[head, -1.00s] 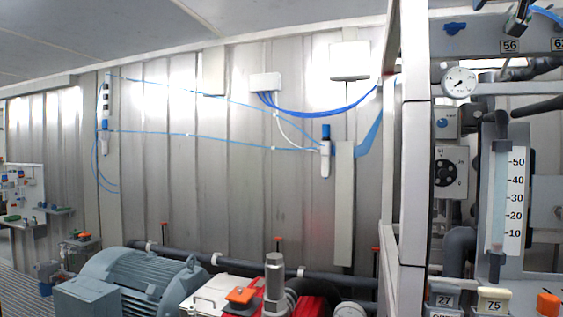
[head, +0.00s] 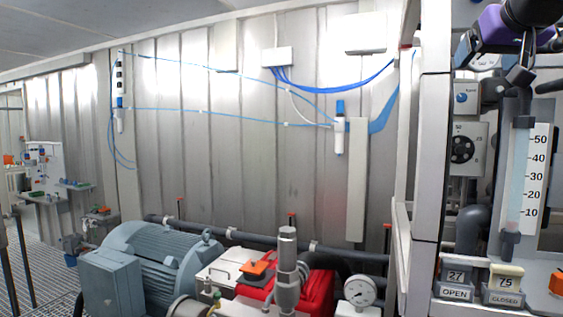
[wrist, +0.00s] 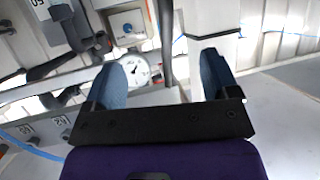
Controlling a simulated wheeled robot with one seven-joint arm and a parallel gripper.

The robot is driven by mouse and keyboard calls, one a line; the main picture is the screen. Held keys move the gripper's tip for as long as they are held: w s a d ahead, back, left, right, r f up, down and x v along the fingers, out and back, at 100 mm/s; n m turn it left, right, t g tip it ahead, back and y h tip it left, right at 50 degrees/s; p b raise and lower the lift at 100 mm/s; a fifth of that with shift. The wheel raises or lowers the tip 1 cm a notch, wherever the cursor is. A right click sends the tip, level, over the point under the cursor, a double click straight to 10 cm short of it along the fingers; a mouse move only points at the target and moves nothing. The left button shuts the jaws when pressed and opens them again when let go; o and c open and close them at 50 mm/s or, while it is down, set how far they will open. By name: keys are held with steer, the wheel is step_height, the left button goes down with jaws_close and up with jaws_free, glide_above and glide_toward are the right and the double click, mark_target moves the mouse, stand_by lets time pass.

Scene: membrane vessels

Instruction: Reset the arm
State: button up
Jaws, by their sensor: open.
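My gripper (wrist: 168,85) shows in the wrist view with its two blue fingers spread apart and nothing between them. In the head view my purple and black arm end (head: 505,28) is at the top right corner, in front of the upper part of the white frame. Behind the fingers in the wrist view are a round gauge (wrist: 134,70) and a white frame post (wrist: 208,20).
A flow tube with a scale (head: 536,178) stands below my arm at the right. Tags 27 (head: 455,276) and 75 (head: 505,278) sit under it. A blue-grey motor (head: 150,262) and a gauge (head: 359,291) are low down. A white post (head: 431,160) stands left of the panel.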

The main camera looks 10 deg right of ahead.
steer(key=s+a+f+n+g+y, duration=0.1)
steer(key=s+a+f, duration=0.3)
steer(key=f, duration=0.7)
steer(key=s+a+f+n+g+y, duration=0.1)
steer(key=s+a+f+g, duration=0.3)
steer(key=f, duration=0.6)
steer(key=s+a+f+n+g+y, duration=0.2)
steer(key=s+a+f, duration=0.3)
steer(key=f, duration=0.6)
steer(key=shift+s+a+f+g, duration=0.25)
steer(key=shift+a+f+g, duration=0.1)
steer(key=shift+a, duration=0.65)
